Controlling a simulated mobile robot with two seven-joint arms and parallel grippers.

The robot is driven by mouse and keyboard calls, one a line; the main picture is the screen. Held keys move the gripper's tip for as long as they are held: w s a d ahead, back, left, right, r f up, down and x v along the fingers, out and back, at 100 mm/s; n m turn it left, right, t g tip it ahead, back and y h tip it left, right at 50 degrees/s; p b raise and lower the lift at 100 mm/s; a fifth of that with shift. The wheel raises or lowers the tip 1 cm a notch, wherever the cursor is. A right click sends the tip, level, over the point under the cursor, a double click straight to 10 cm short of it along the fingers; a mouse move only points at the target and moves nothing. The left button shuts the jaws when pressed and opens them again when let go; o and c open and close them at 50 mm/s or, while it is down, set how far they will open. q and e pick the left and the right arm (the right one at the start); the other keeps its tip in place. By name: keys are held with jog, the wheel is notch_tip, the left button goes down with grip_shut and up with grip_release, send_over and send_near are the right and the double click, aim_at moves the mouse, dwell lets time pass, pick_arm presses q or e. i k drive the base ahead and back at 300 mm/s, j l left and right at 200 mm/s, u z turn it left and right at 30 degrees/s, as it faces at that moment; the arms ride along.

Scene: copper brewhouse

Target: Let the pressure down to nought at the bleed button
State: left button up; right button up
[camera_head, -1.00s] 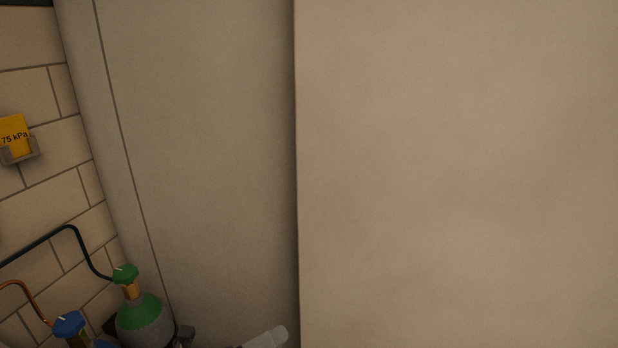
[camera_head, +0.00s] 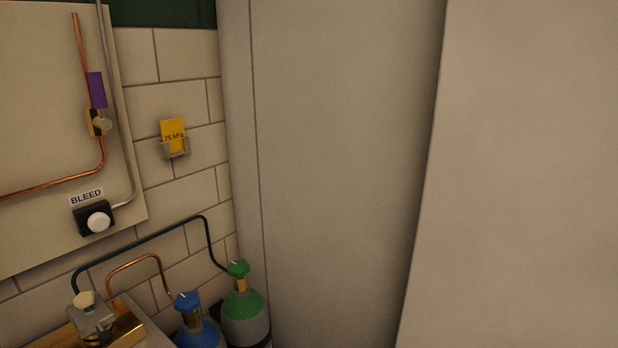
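The bleed button (camera_head: 98,222) is a round white button on a black box, fixed low on the pale panel (camera_head: 40,120) at the left. A label reading BLEED (camera_head: 87,197) sits just above it. A grey pipe (camera_head: 130,170) runs up from its box. A yellow card (camera_head: 173,135) reading 75 kPa stands in a small grey holder on the tiled wall, right of the panel. No pressure gauge shows. Neither of my grippers is in view.
A green-topped cylinder (camera_head: 244,318) and a blue-topped cylinder (camera_head: 197,334) stand below, with hoses running left. A brass and grey fitting (camera_head: 104,326) is at the lower left. A large pale surface (camera_head: 530,180) fills the right side.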

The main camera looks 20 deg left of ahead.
aim_at(98, 221)
jog(key=k+u, duration=0.3)
jog(key=u, duration=0.2)
jog(key=k+u, duration=0.25)
jog(key=u, duration=0.2)
jog(key=k+j+u, duration=0.2)
jog(key=u, duration=0.3)
jog(key=k+j, duration=0.05)
